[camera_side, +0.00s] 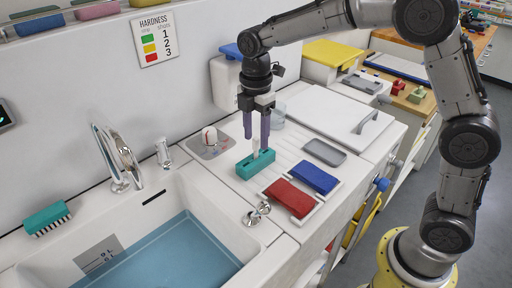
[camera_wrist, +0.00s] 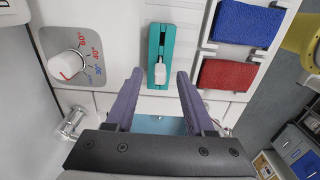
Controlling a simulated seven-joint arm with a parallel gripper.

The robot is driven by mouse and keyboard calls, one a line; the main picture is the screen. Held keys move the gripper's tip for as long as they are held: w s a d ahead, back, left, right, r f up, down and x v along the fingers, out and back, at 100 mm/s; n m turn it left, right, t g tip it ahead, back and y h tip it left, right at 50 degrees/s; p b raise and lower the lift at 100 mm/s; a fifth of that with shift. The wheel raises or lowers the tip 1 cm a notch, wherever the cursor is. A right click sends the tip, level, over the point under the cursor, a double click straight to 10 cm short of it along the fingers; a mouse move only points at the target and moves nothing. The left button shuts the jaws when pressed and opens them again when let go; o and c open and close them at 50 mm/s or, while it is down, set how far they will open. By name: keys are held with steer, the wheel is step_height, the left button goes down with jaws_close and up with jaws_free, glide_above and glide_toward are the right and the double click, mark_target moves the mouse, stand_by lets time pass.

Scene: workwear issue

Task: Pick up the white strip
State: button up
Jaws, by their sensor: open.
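A small white strip (camera_wrist: 160,74) stands out of the slot of a teal block (camera_wrist: 153,43), near one end of it. In the side view the white strip (camera_side: 255,154) shows as a small pale piece just below my fingertips, above the teal block (camera_side: 250,166). My gripper (camera_side: 257,143) is open and points down over the block. In the wrist view the two purple fingers of my gripper (camera_wrist: 160,72) lie either side of the strip, with a gap on both sides. The strip's lower end is hidden in the block.
A blue cloth (camera_side: 314,178) and a red cloth (camera_side: 290,198) lie in white racks right of the block. A grey tray (camera_side: 324,152) lies behind them. A round dial (camera_wrist: 66,65) is on the left. A sink with water (camera_side: 175,255) is in front.

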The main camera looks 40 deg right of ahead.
steer(key=shift+f, duration=0.8)
steer(key=shift+c, duration=0.3)
jaws_close()
steer(key=shift+r, duration=0.1)
